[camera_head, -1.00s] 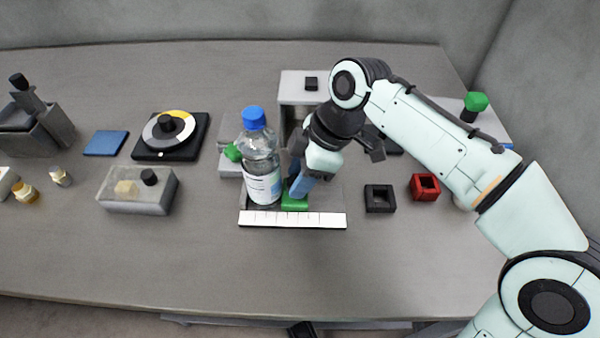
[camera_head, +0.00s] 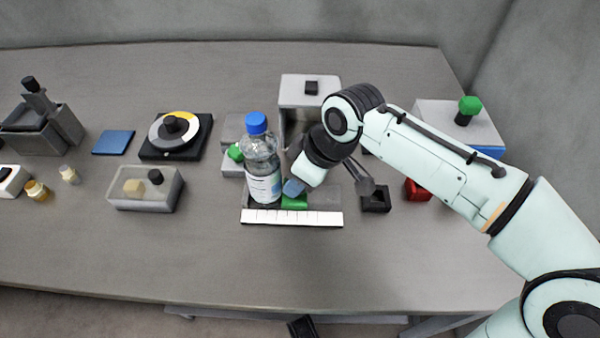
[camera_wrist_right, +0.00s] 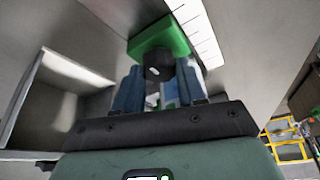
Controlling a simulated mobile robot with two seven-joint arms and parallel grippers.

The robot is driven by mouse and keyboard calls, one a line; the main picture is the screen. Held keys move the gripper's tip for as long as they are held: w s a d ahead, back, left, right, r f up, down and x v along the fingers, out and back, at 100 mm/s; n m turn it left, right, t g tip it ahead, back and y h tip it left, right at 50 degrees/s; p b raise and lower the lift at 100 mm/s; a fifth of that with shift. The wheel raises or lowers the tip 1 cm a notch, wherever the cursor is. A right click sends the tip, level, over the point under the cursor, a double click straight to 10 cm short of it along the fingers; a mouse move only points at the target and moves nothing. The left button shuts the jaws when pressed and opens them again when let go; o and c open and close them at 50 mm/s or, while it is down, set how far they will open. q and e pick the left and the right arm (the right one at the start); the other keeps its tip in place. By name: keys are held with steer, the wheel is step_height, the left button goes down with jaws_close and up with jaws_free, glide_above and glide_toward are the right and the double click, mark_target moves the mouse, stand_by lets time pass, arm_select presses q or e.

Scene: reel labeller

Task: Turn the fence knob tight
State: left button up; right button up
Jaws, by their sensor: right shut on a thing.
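The fence is a green block (camera_head: 294,202) right of the clear bottle (camera_head: 262,172), just behind a white scale strip (camera_head: 292,217). In the right wrist view the green block (camera_wrist_right: 160,38) carries a dark round knob (camera_wrist_right: 158,67). My right gripper (camera_head: 293,188) is over the green block, its blue fingers shut on the knob; in the wrist view the fingers (camera_wrist_right: 157,88) stand on both sides of it. The head view hides the knob behind the gripper. The bottle stands upright with a blue cap, close to the gripper. My left gripper is not in view.
A grey box-shaped housing (camera_head: 304,90) stands behind the gripper. A green knob (camera_head: 235,152) is left of the bottle. A black square holder (camera_head: 375,199) and a red one (camera_head: 416,190) lie to the right. The table front is clear.

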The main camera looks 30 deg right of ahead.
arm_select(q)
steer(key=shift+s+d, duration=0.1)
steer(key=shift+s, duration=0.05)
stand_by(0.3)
arm_select(e)
steer(key=o, duration=1.1)
steer(key=shift+c, duration=0.2)
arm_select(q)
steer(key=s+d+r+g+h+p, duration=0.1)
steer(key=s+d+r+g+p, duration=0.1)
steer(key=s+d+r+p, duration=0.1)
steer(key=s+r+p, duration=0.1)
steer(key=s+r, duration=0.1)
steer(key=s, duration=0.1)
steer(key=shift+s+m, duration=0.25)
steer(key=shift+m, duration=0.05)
arm_select(e)
steer(key=v, duration=1.3)
steer(key=shift+r, duration=0.15)
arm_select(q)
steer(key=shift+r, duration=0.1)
arm_select(e)
steer(key=shift+a, duration=0.1)
